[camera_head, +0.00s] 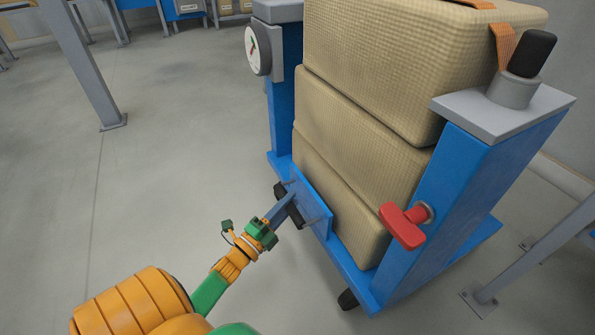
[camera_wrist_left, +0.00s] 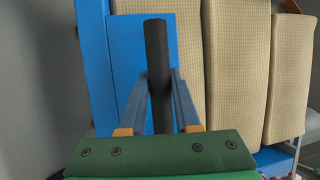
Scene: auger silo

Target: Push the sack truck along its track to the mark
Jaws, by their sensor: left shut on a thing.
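The sack truck (camera_head: 465,190) is blue, with grey-capped posts and tan woven sacks (camera_head: 360,110) stacked on it. A black bar handle (camera_head: 296,216) sits on a blue plate (camera_head: 318,205) low on its near side. My left gripper (camera_head: 287,201) is shut on this handle. In the left wrist view the handle (camera_wrist_left: 157,40) stands between the two fingers (camera_wrist_left: 161,90), with the blue plate and sacks behind it. No track or mark can be made out. My right gripper is not in view.
A red T-shaped handle (camera_head: 403,226) and a black grip (camera_head: 531,53) are on the truck's right post, and a round dial (camera_head: 258,50) is on the left post. Grey legs stand at left (camera_head: 88,70) and right (camera_head: 540,255). Floor left of the truck is clear.

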